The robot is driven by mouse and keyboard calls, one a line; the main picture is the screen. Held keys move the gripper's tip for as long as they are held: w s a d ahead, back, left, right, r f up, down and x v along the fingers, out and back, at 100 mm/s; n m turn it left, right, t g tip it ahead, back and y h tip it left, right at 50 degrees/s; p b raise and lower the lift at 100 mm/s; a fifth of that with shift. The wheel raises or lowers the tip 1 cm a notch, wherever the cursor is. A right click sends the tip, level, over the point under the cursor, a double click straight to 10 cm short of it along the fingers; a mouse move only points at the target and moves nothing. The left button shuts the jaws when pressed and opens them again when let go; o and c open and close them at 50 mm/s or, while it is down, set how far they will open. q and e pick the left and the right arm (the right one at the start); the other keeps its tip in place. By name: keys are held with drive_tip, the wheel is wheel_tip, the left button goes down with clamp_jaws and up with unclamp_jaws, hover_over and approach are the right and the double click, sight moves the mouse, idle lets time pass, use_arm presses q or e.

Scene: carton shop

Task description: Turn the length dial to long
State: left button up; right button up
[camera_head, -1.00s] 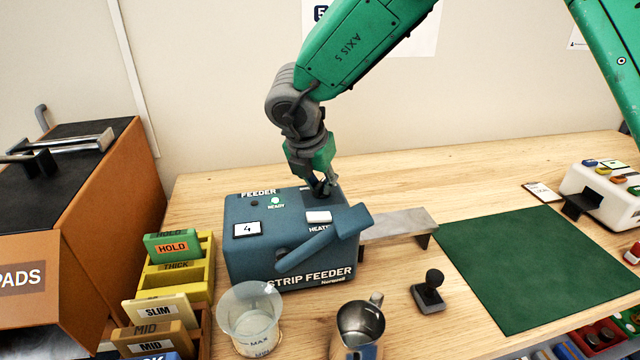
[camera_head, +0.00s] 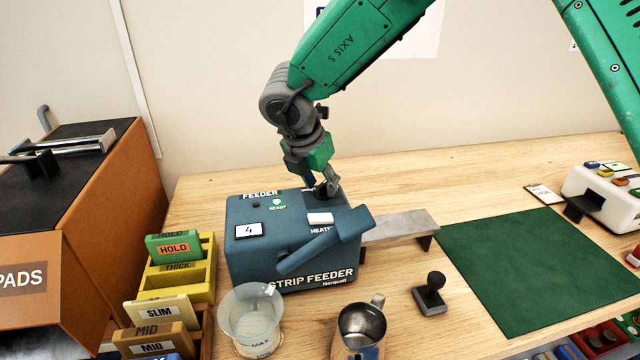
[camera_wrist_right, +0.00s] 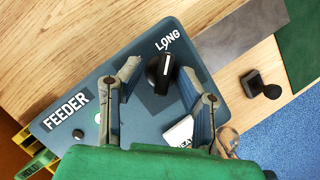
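The blue strip feeder (camera_head: 250,262) stands on the table. Its black length dial (camera_head: 321,190) is on the top face at the far right corner, partly covered by my right gripper (camera_head: 323,182). In the right wrist view, the dial (camera_wrist_right: 160,74) is clear, and the white line on its ridge points up toward the LONG label (camera_wrist_right: 168,40). My right gripper (camera_wrist_right: 158,82) is open there, one finger on each side of the dial with visible gaps, holding nothing. My left gripper is not in view.
A blue lever (camera_head: 325,240) crosses the feeder's front, and a white heater button (camera_head: 320,218) sits near the dial. A clear beaker (camera_head: 250,320), metal pitcher (camera_head: 361,325) and black-handled stamp (camera_head: 430,292) stand in front. A green mat (camera_head: 540,265) lies clear at right.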

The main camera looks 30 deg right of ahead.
drive_tip(key=v, duration=1.1)
drive_tip(key=shift+a+r, duration=0.2)
drive_tip(key=shift+r, duration=0.15)
